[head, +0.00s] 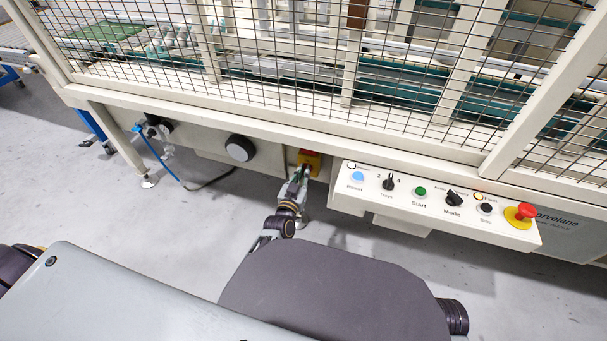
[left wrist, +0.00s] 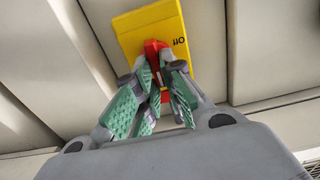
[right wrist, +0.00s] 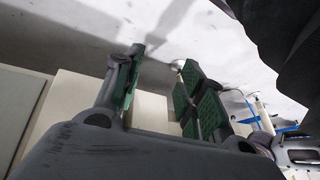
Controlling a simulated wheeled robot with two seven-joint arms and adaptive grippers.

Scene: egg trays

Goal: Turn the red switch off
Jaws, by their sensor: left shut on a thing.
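The red switch (left wrist: 154,50) is a red rotary handle on a yellow plate (left wrist: 147,24) with dark lettering beside it, hard to read for sure. In the head view the yellow plate (head: 313,157) sits on the machine's lower front, left of the button panel. My left gripper (head: 300,172) reaches up to it; in the left wrist view its green-padded fingers (left wrist: 162,72) are shut on the red handle and hide part of it. My right gripper (right wrist: 160,82) has its fingers apart with nothing between them, and is hidden in the head view.
A white panel (head: 350,200) with several buttons and a red emergency stop (head: 526,212) juts out right of the switch. A round dark knob (head: 240,148) and a blue hose (head: 158,158) are to the left. A wire-mesh guard rises above. The grey floor below is clear.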

